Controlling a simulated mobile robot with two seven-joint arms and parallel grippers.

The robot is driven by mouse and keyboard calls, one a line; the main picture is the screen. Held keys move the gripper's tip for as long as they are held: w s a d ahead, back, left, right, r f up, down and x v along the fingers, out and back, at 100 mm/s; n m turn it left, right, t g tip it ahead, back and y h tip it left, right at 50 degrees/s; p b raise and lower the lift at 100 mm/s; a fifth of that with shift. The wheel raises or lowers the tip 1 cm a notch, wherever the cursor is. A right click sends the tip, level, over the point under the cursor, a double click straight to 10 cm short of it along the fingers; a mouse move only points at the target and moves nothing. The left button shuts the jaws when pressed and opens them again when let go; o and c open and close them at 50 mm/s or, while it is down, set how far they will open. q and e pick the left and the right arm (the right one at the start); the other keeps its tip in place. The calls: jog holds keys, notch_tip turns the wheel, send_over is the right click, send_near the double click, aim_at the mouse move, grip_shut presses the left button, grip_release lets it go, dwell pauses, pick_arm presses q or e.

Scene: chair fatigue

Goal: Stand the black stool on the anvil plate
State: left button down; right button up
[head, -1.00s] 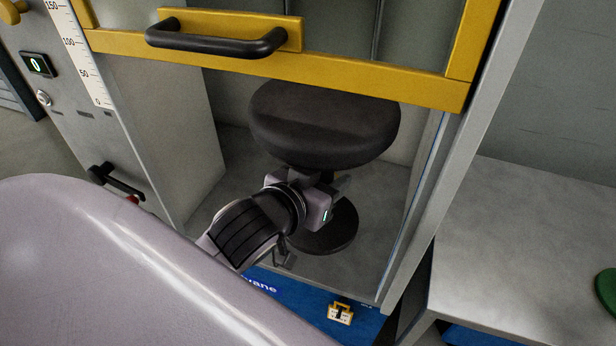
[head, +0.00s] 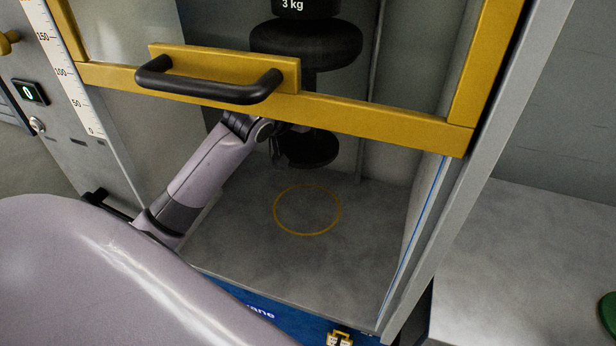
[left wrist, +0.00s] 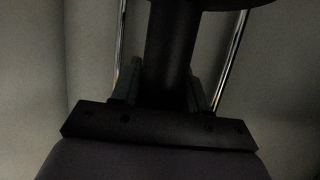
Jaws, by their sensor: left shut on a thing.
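The black stool (head: 306,44) is upright inside the cabinet, seen partly through the door pane. Its seat is just under a dark 3 kg weight (head: 304,6); I cannot tell if they touch. Its round base (head: 306,150) is behind a yellow ring (head: 307,209) marked on the grey plate (head: 240,245); whether the base is lifted is unclear. My left gripper (head: 292,127), partly hidden by the door bar, is shut on the stool's column. In the left wrist view the column (left wrist: 170,50) is between the fingers (left wrist: 163,88). My right gripper is not in view.
The yellow-framed door (head: 375,118) with a black handle (head: 210,82) is raised above the opening. A grey side post (head: 460,170) bounds the right. A scale strip (head: 72,70) and display (head: 30,92) are at left. A grey bench (head: 520,250) stands right.

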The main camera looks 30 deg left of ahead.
pick_arm(q)
notch_tip(320, 180, down, 19)
jog(key=b, duration=0.4)
jog(key=shift+b, duration=0.35)
jog(key=c, duration=0.6)
grip_release()
jog(key=shift+f, duration=0.3)
jog(key=shift+o, duration=0.2)
jog(key=shift+s+r, duration=0.15)
jog(key=shift+s, duration=0.05)
jog(key=p+v, duration=0.2)
jog(key=v, duration=0.9)
jog(key=shift+s+p, duration=0.3)
jog(key=shift+d+r, duration=0.1)
